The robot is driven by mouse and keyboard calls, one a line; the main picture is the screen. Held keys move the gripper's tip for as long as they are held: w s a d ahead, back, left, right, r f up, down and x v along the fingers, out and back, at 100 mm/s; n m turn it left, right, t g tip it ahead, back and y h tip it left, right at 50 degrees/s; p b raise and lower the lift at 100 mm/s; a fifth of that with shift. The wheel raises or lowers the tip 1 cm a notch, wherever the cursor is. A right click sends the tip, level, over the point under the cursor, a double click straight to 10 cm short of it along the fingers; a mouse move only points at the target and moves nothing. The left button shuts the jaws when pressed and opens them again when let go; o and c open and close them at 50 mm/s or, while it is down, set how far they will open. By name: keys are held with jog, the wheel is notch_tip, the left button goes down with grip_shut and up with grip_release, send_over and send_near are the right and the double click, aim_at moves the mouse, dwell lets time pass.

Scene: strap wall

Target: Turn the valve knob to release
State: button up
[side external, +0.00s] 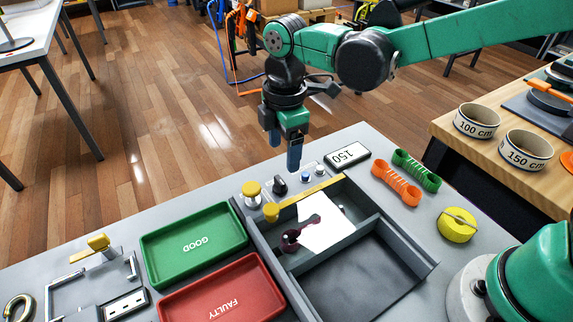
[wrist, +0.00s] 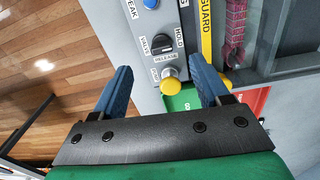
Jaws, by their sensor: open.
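The valve knob is a small black knob (side external: 279,186) on the grey panel at the back of the bench fixture. In the wrist view the knob (wrist: 162,44) sits among printed labels, with HOLD to its right and RELEASE below it. I cannot tell for sure which label its pointer faces. My gripper (side external: 284,158) is open and empty, above the panel with its fingers pointing down. In the wrist view its two blue fingers (wrist: 160,75) are spread wide, with the knob seen beyond the gap, apart from both.
A yellow-capped plunger (side external: 252,189) and a blue button (side external: 305,177) flank the knob closely. A yellow guard bar (side external: 310,197) runs in front. Green (side external: 166,252) and red (side external: 190,300) trays stand left. A display reading 150 (side external: 347,157) lies right.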

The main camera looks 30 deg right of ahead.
aim_at(280, 180)
jog(key=shift+w+a+f+n, duration=0.1)
jog(key=shift+a+f+n, duration=0.3)
jog(key=shift+f, duration=2.8)
grip_shut()
